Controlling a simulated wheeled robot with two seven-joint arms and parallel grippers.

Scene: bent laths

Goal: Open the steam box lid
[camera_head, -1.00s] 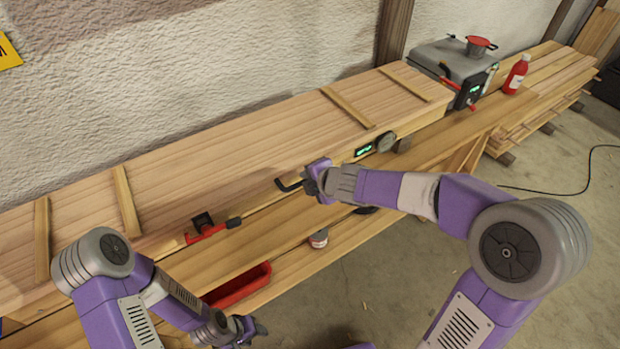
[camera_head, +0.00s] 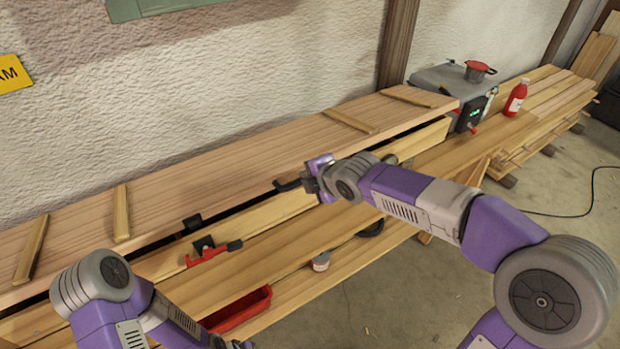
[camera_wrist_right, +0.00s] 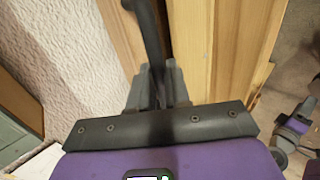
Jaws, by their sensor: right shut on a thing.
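The steam box lid (camera_head: 240,166) is a long wooden plank with cross battens, lifted along its front edge. A dark gap shows between it and the wooden box front (camera_head: 275,212). My right gripper (camera_head: 304,184) is shut on the black lid handle (camera_head: 286,186) at the lid's front edge. The handle (camera_wrist_right: 150,38) also runs between the fingers (camera_wrist_right: 158,88) in the right wrist view. My left gripper (camera_head: 238,344) is mostly cut off at the bottom edge.
A grey steam unit (camera_head: 445,80) with a red-capped filler stands at the far right end, beside a red bottle (camera_head: 516,98). A red tray (camera_head: 240,310) and a small tin (camera_head: 321,261) lie in front. The rough wall (camera_head: 180,90) stands behind the lid.

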